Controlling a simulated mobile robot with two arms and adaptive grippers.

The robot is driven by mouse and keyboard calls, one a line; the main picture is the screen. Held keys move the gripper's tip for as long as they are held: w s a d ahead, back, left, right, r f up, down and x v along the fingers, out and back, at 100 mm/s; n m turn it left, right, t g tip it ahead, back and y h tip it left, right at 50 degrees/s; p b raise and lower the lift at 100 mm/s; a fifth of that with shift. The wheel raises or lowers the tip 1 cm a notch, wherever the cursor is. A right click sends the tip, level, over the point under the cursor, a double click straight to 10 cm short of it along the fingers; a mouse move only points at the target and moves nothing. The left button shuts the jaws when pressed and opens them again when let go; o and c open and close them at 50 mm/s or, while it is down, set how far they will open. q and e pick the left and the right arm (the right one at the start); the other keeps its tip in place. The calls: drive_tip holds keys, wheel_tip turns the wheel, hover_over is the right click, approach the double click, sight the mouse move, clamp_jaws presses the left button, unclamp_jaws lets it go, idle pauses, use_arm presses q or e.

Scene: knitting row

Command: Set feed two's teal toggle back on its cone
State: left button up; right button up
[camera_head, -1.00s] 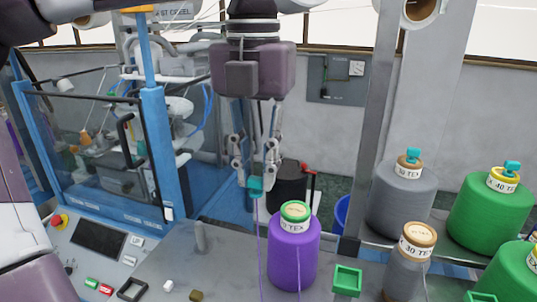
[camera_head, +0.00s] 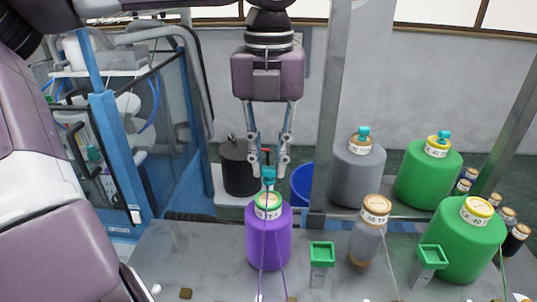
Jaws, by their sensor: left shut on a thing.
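My left gripper (camera_head: 269,160) points down with its fingers shut on a small teal toggle (camera_head: 268,175). The toggle is right above the top of the purple cone (camera_head: 268,240), which has a green ring and a white label. I cannot tell whether the toggle touches the cone top. Purple thread runs from around the toggle down over the front of the cone. The cone stands upright on the grey table (camera_head: 190,255). Other teal toggles sit on the grey cone (camera_head: 358,175) and the far green cone (camera_head: 428,175). My right gripper is not in view.
A brown-topped spool (camera_head: 367,245) and a nearer green cone (camera_head: 465,245) stand to the right. Green-topped posts (camera_head: 322,252) stand beside the purple cone. A grey upright post (camera_head: 325,130) rises behind. A black canister (camera_head: 238,168) and blue bin (camera_head: 302,186) are beyond the table.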

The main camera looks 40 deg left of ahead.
use_arm(q)
drive_tip(key=shift+f, duration=0.2)
drive_tip(key=shift+a+f, duration=0.1)
drive_tip(key=shift+f, duration=1.2)
drive_tip(key=shift+f+b, duration=0.5)
drive_tip(key=shift+f, duration=0.2)
drive_tip(key=shift+b, duration=0.3)
drive_tip(key=shift+s+f+b, duration=0.15)
drive_tip(key=shift+f+b, duration=0.15)
drive_tip(key=shift+c, duration=0.3)
